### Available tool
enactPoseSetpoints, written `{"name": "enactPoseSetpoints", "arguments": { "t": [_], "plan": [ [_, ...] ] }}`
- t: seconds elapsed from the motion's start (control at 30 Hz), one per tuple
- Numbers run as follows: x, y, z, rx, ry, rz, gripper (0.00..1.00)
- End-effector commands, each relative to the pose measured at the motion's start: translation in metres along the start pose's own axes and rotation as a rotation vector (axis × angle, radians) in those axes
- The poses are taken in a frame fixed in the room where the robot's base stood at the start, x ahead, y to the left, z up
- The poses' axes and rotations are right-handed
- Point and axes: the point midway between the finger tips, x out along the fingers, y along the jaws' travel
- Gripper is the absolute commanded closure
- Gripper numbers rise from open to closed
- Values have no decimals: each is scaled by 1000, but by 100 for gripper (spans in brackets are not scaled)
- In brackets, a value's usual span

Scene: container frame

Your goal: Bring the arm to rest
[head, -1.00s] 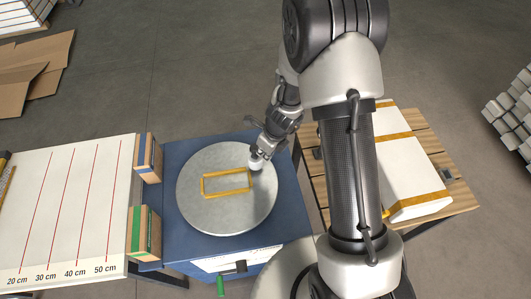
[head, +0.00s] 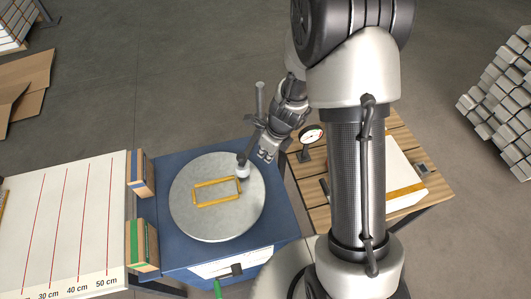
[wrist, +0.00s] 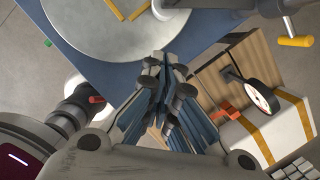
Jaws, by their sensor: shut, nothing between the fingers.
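My gripper (head: 266,155) hangs beside the right edge of the round grey plate (head: 217,225), low over the gap between the blue table and the wooden table. In the wrist view its fingers (wrist: 163,62) are together, with nothing between them. The yellow rectangular frame (head: 217,180) lies flat on the plate, apart from the gripper. A small pale cylinder (head: 243,169) stands at the plate's right side, near the fingers. My upper arm hides part of the wooden table.
The blue table (head: 285,215) bears the plate. A dial gauge (head: 312,133) stands on the wooden table (head: 430,190), near my gripper. A white block with yellow bands (head: 400,170) lies there too. A marked white board (head: 65,215) is at left. Open floor lies behind.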

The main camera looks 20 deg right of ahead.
Motion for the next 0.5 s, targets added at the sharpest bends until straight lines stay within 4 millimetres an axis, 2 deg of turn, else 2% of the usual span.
{"name": "enactPoseSetpoints", "arguments": {
  "t": [0.37,0.5],
  "plan": [
    [0,0,0,-4,-1,0,100],
    [-16,3,8,-115,-23,-6,100]
  ]
}}
